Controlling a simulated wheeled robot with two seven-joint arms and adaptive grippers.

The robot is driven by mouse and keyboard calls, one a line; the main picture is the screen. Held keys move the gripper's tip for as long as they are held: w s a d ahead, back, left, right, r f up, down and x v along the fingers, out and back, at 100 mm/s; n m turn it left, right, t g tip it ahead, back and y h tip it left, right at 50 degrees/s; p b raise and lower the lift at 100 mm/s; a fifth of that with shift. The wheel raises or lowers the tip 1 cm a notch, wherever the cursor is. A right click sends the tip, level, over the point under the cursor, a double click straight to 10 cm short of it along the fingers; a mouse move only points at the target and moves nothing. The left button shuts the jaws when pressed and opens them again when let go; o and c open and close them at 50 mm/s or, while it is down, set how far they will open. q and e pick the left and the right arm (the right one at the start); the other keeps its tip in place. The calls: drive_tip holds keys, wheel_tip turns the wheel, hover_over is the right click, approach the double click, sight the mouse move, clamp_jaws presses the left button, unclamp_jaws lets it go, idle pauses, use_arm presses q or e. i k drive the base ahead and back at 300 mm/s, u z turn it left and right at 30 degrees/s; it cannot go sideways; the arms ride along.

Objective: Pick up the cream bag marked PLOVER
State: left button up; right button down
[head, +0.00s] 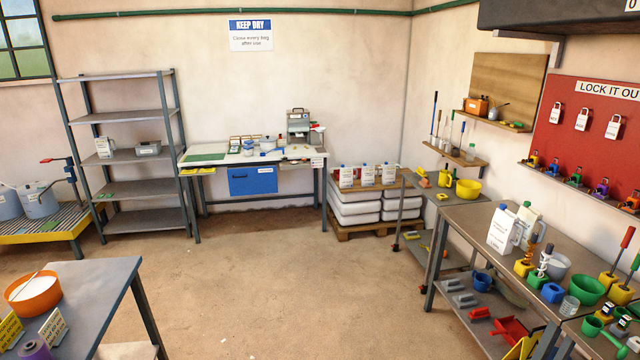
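I cannot make out the name PLOVER on anything in the head view, and I cannot tell which thing is the cream bag. A whitish labelled container (503,230) stands upright on the right-hand bench, with a similar one (530,219) behind it. Another pale container (104,148) stands on the grey shelf unit. Their print is too small to read. Neither of my grippers is in view.
The right-hand bench (470,222) is crowded with bowls, yellow blocks and tools. A grey table (95,290) with an orange bowl (34,294) is at the near left. A worktable (300,152) and a pallet (372,228) line the back. The middle floor (270,270) is clear.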

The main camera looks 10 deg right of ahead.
sight(531, 219)
drive_tip(key=z, duration=0.1)
drive_tip(key=i, duration=1.95)
drive_tip(key=z, duration=1)
drive_tip(key=i, duration=1.3)
drive_tip(key=z, duration=0.95)
